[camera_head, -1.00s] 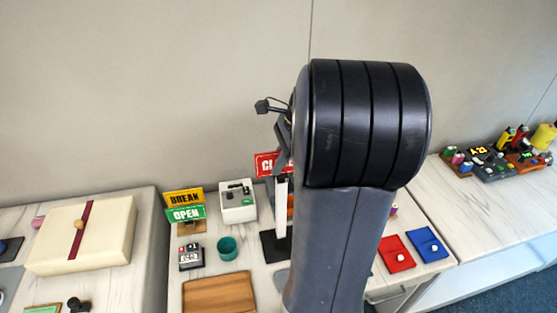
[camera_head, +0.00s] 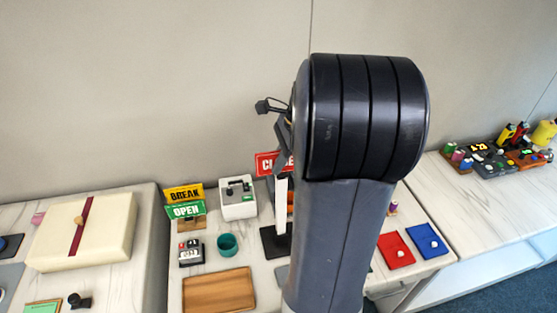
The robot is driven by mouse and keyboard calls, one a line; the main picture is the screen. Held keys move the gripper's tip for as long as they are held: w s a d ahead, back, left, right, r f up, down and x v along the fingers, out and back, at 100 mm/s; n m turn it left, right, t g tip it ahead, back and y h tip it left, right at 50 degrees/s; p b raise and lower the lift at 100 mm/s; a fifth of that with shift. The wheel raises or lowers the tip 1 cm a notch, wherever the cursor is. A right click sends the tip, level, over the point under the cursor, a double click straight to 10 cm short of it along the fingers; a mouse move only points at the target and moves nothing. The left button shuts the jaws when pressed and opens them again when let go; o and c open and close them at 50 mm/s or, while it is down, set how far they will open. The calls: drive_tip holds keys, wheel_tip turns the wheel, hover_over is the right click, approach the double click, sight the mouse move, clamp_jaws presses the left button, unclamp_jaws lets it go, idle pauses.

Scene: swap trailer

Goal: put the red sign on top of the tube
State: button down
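The red sign (camera_head: 268,163), white lettering starting "CL", is upright behind the work surface's middle. Its right part is hidden by my arm. A short teal open cylinder (camera_head: 227,244), the likeliest tube, stands to the sign's lower left; nothing shows on top of it. My gripper is mostly hidden behind my large arm link; only dark parts of the arm's end (camera_head: 283,132) show above and beside the sign. Its fingertips and whether it touches the sign cannot be seen.
Yellow BREAK (camera_head: 184,194) and green OPEN (camera_head: 186,210) signs stand left of a white box device (camera_head: 238,198). A wooden tray (camera_head: 218,291) lies in front of the teal cylinder. A small counter device (camera_head: 191,252) is beside it. Red (camera_head: 396,251) and blue (camera_head: 427,240) pads lie right.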

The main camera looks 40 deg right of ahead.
drive_tip(key=shift+f, duration=0.25)
idle(0.4)
drive_tip(key=c, duration=1)
unclamp_jaws()
drive_tip(key=shift+o, duration=0.2)
drive_tip(key=shift+r, duration=0.1)
drive_tip(key=shift+a+p+v, duration=0.15)
drive_tip(key=shift+p+v, duration=1.3)
drive_tip(key=shift+p, duration=0.1)
drive_tip(key=shift+a+p+v, duration=0.15)
drive_tip(key=shift+p+v, duration=1.3)
drive_tip(key=shift+p, duration=0.05)
drive_tip(key=shift+w+p+v, duration=0.2)
drive_tip(key=shift+p+v, duration=0.6)
drive_tip(key=shift+v, duration=0.8)
drive_tip(key=shift+a, duration=0.15)
